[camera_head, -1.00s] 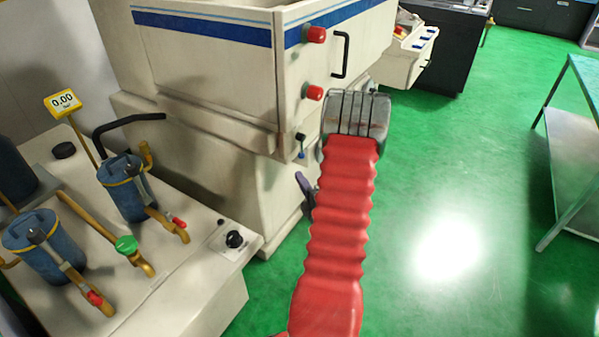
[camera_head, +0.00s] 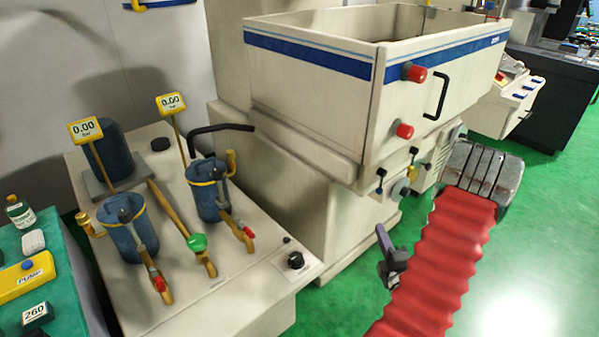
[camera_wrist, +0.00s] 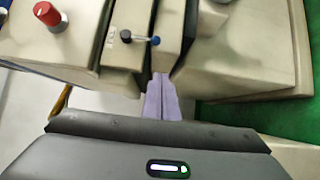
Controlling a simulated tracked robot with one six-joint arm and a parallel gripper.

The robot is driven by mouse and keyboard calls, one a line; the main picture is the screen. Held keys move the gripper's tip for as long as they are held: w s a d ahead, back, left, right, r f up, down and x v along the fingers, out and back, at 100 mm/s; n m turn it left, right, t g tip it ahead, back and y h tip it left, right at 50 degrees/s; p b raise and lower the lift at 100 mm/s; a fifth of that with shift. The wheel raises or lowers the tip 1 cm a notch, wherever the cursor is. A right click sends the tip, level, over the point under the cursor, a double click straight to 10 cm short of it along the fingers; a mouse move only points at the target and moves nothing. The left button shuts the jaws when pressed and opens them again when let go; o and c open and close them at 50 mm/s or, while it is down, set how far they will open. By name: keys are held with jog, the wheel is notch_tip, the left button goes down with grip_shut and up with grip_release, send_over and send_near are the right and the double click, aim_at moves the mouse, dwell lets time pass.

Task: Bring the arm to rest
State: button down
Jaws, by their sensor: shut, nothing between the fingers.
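My arm in its red sleeve (camera_head: 435,270) reaches up the right side of the head view, with a grey ribbed part of mine at its top. My gripper (camera_head: 382,232) shows as small purple fingers left of the sleeve, in front of the cream machine (camera_head: 310,125). In the wrist view the two purple fingers of my gripper (camera_wrist: 162,84) lie together, shut and empty. They point at the machine's front, just below a lever with a blue knob (camera_wrist: 155,41). I cannot tell how far the tips are from it.
A cream bench (camera_head: 225,305) with blue filter canisters (camera_head: 125,228) and yellow pipes stands at left. A green-topped table (camera_head: 60,262) holds a yellow pump box (camera_head: 25,278). Red knobs (camera_head: 405,131) and a black handle (camera_head: 437,95) stick out of the machine. Green floor (camera_head: 545,240) is open at right.

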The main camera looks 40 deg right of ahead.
jog(key=shift+f, duration=0.1)
jog(key=s+a+f+m+g+y, duration=0.1)
jog(key=s+f+m+g+y, duration=0.15)
jog(key=f+m+g, duration=0.35)
jog(key=s+a+f+m+g+y, duration=0.1)
jog(key=s+f+m+g+y, duration=0.2)
jog(key=f, duration=0.5)
jog(key=w+a+r+m+y, duration=0.1)
jog(key=w+a+r+y, duration=0.1)
jog(key=a+r, duration=1.6)
jog(key=w+a+r+m+y, duration=0.1)
jog(key=w+a+r+y, duration=0.1)
jog(key=a+r, duration=1.6)
jog(key=w+a, duration=0.1)
jog(key=a, duration=0.7)
jog(key=shift+r, duration=0.3)
jog(key=shift+y, duration=0.25)
